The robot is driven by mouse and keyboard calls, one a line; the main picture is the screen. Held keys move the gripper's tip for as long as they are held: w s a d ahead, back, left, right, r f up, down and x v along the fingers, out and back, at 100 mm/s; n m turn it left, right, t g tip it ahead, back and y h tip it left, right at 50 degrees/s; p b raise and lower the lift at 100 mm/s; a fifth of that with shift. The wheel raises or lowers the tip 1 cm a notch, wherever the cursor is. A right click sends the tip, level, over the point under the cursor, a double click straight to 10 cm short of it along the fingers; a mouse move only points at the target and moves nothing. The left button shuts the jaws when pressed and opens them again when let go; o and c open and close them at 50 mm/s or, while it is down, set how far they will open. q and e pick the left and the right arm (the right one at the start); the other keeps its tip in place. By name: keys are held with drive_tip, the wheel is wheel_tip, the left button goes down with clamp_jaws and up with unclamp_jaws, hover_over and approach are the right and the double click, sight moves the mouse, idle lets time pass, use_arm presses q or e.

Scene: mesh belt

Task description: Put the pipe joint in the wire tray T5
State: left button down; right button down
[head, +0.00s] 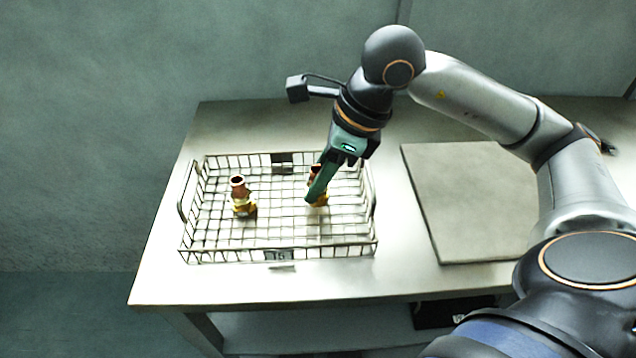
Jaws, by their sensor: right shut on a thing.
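The wire tray T5 (222,249) stands on the left part of the table, with a label on its front wall. One copper and brass pipe joint (241,196) stands upright in the left half of the tray. A second pipe joint (321,200) is in the right half of the tray, partly hidden by my right gripper. My right gripper (314,196) reaches down into the tray and is shut on this second joint. I cannot tell whether that joint touches the tray floor. My left gripper does not show.
A flat grey board (470,200) lies on the table (160,270) to the right of the tray. The tray's wire walls and end handles rise around both joints. A dark object (452,312) is below the tabletop. The tray floor between the joints is clear.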

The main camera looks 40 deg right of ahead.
drive_tip(key=shift+f, duration=0.6)
drive_tip(key=shift+f+b, duration=0.25)
drive_tip(key=shift+b, duration=0.05)
drive_tip(key=c, duration=0.5)
unclamp_jaws()
drive_tip(key=shift+r, duration=0.1)
drive_tip(key=shift+r, duration=0.1)
drive_tip(key=shift+r+p, duration=0.3)
drive_tip(key=shift+p, duration=0.1)
drive_tip(key=p+v, duration=0.1)
drive_tip(key=v, duration=1)
drive_tip(key=shift+s+d+r, duration=0.2)
drive_tip(key=shift+r, duration=0.05)
